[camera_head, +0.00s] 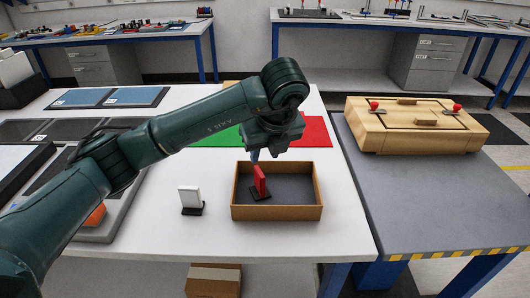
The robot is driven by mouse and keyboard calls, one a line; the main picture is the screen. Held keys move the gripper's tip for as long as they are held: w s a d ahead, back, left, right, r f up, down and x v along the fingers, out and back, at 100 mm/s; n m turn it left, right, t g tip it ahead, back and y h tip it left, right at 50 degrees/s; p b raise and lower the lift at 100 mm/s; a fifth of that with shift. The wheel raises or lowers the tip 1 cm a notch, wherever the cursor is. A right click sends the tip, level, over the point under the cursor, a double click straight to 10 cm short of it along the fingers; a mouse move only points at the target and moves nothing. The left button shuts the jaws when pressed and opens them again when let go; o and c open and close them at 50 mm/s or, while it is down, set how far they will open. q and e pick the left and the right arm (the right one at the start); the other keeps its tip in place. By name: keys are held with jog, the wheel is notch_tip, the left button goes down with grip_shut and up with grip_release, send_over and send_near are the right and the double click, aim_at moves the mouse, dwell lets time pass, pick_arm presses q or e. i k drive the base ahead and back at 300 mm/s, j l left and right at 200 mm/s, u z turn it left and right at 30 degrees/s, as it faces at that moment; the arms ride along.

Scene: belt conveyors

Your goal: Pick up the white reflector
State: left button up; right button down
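The white reflector (190,196) stands upright on a small black base on the white table, left of a brown open box. A red reflector (260,179) on a black base is inside the brown box (277,213). My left gripper (255,157) points down over the box, right at the top of the red reflector and to the right of and above the white one. Its fingers are small and partly hidden, so I cannot tell whether they are open or shut, or touch the red reflector. My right gripper is out of view.
Green (228,138) and red (315,132) mats lie behind the box. A grey tray with an orange piece (96,215) is at the left. A wooden case (415,125) sits on the grey conveyor table (430,190) at right. The white table's front is clear.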

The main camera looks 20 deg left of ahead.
aim_at(190, 198)
jog(key=k, duration=1)
